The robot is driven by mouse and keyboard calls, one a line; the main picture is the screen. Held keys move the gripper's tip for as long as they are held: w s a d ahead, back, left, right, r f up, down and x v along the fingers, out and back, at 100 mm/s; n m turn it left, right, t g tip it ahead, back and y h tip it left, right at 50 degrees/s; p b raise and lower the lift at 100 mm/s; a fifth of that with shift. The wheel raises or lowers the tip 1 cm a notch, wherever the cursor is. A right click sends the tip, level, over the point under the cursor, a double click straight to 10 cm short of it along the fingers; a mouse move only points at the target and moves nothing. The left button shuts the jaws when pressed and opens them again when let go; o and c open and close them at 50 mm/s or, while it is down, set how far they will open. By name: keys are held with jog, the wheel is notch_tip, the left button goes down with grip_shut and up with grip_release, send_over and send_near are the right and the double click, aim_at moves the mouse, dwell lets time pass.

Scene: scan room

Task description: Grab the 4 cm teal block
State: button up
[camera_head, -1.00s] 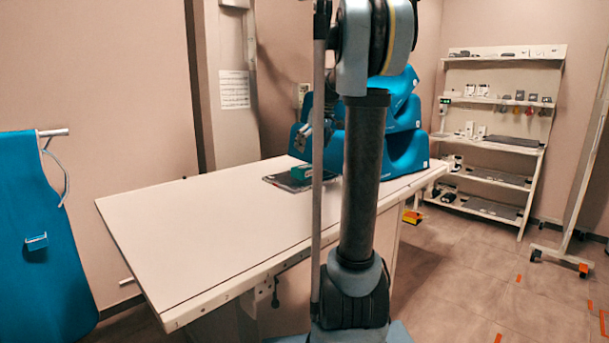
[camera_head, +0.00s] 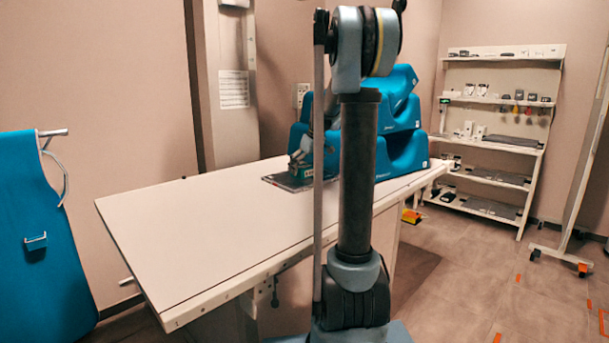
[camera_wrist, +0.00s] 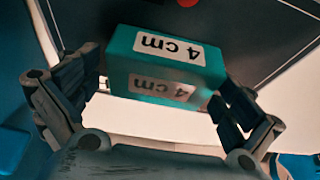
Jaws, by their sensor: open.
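The teal block (camera_wrist: 170,70), with "4 cm" labels on two faces, sits on a dark plate (camera_wrist: 265,30) in the wrist view. My gripper (camera_wrist: 165,95) is open, with one finger to the left of the block and one to the right. The block lies between or just ahead of the fingertips; whether either finger touches it I cannot tell. In the head view the gripper (camera_head: 298,163) is down at the block (camera_head: 300,171), on the plate (camera_head: 285,184) at the table's far side. My arm hides part of this area.
The white table (camera_head: 200,225) is otherwise mostly bare. Blue foam wedges (camera_head: 405,155) are stacked at its far right end, close behind the plate. A shelf rack (camera_head: 495,130) stands against the back wall. A blue apron (camera_head: 40,240) hangs at left.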

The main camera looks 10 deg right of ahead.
jog(key=c, duration=1.2)
jog(key=shift+o, duration=0.2)
